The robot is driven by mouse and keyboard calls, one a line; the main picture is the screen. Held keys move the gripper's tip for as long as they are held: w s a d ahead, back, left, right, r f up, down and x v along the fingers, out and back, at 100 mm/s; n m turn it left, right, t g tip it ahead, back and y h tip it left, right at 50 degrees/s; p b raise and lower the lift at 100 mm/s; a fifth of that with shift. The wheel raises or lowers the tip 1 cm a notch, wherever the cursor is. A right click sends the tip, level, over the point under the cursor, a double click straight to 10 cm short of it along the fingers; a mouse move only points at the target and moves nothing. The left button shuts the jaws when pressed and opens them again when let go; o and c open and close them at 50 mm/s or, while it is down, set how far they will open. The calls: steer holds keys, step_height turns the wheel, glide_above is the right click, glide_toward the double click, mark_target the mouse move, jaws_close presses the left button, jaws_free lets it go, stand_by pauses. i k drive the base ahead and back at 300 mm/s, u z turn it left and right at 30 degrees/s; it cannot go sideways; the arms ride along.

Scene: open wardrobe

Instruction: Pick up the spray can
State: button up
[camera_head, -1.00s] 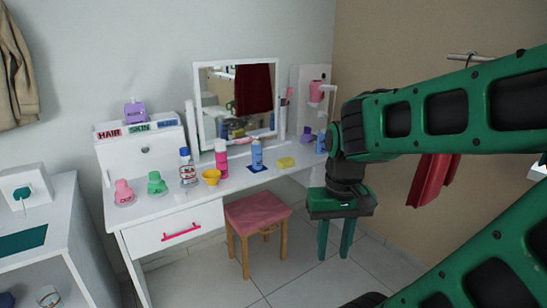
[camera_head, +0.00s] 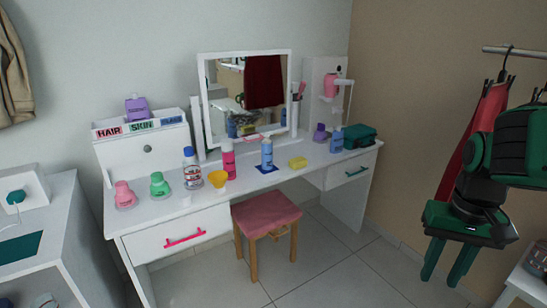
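Several upright bottles or cans stand on the white dressing table (camera_head: 160,212), and I cannot tell for sure which is the spray can. A blue can-like container (camera_head: 267,154) stands on a dark blue square mat (camera_head: 262,170) in front of the mirror. A tall pink container (camera_head: 228,158) stands to its left. Another blue container (camera_head: 336,140) stands near the table's right end. My gripper (camera_head: 441,280) is at the right, pointing down, well away from the table. Its two fingers are apart with nothing between them.
A pink-topped stool (camera_head: 268,214) stands before the table. A yellow funnel-like cup (camera_head: 218,179), a yellow block (camera_head: 298,163) and a dark green folded item (camera_head: 359,136) are on the tabletop. Red clothing (camera_head: 478,125) hangs at the right. A white surface (camera_head: 525,282) is at lower right.

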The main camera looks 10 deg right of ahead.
mark_target(267, 142)
steer(key=z, duration=0.05)
steer(key=i, duration=1)
steer(key=u, duration=0.05)
